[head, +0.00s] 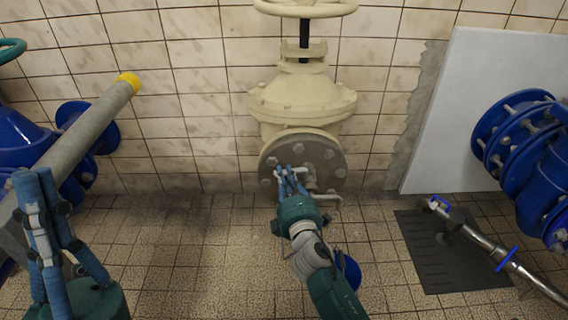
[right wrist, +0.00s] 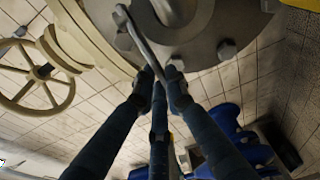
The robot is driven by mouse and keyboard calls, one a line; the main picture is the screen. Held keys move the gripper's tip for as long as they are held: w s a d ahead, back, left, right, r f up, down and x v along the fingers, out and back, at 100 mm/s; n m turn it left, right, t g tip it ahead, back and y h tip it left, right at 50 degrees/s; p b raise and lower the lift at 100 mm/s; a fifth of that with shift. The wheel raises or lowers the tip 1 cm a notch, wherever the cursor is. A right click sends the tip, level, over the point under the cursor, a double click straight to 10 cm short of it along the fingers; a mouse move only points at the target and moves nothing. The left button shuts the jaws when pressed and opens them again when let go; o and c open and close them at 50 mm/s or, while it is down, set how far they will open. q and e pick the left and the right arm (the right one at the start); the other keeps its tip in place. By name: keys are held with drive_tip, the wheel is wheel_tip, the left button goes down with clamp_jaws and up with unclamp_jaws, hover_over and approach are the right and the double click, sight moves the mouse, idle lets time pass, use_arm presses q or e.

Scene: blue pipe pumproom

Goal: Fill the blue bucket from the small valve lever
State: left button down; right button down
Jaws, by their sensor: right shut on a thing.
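The small valve lever (right wrist: 147,42) is a thin grey metal bar in front of the round grey flange (head: 325,154). My right gripper (head: 288,176) is shut on the lever; in the right wrist view its blue fingertips (right wrist: 160,82) meet at the bar's end. A small pipe outlet (head: 331,197) sticks out just right of these fingers. The blue bucket (head: 349,271) stands low beside my right forearm, which hides most of it, so its contents do not show. My left gripper (head: 40,182) is at the far left, fingers up, apart from the task's objects; its opening is unclear.
A cream valve body (head: 302,95) with a handwheel (head: 306,8) rises above the flange. A grey pipe with a yellow cap (head: 129,82) slants near my left gripper. Blue flanged pipes (head: 520,140) and a dark floor mat (head: 435,265) lie right. Tiled floor between is clear.

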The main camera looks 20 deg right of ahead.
use_arm(q)
drive_tip(key=w+d+f+g+y+p, duration=0.1)
drive_tip(key=w+d+f+g+p, duration=0.1)
drive_tip(key=w+f+g, duration=0.4)
drive_tip(key=w, duration=0.4)
drive_tip(key=shift+f+y, duration=0.4)
use_arm(e)
drive_tip(key=n+y, duration=0.1)
drive_tip(key=s+y, duration=0.1)
drive_tip(key=shift+d+n+y, duration=0.15)
drive_tip(key=shift+n+y, duration=0.25)
drive_tip(key=c, duration=1.8)
unclamp_jaws()
drive_tip(key=shift+o, duration=0.2)
drive_tip(key=shift+s, duration=0.1)
drive_tip(key=s, duration=1.2)
drive_tip(key=shift+d, duration=0.4)
